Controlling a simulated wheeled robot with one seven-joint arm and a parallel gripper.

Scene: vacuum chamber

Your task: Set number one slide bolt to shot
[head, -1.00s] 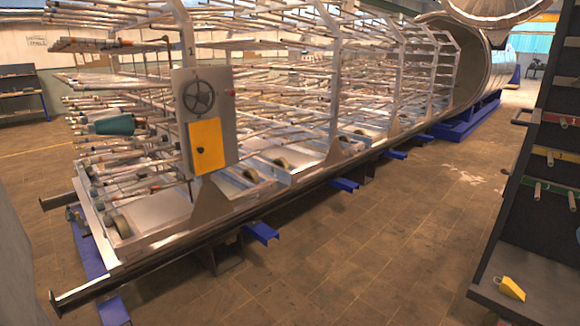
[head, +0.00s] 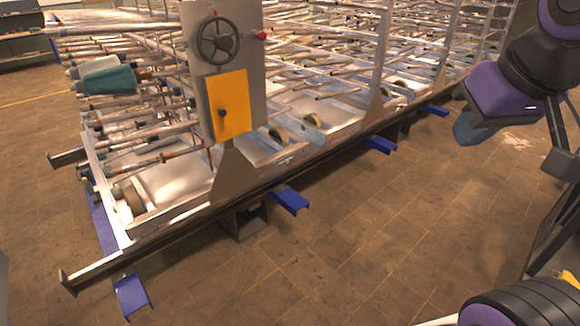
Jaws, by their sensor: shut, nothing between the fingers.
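A grey upright panel (head: 253,78) stands at the near end of the metal rack. It carries a dark handwheel (head: 220,41) at the top, a red knob (head: 262,35) on its right edge and an orange door (head: 232,104) below. A small dark knob (head: 221,113) sits on the orange door. I cannot make out a slide bolt or its number on these parts. Parts of my purple and black arm show at the right, well apart from the panel. My gripper's fingers do not show.
The long metal rack with several tubes and rollers fills the back and left. Its dark rail (head: 165,243) juts out at the near left. Blue supports (head: 291,199) stick out onto the floor. Brown tiled floor (head: 370,240) is clear in front.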

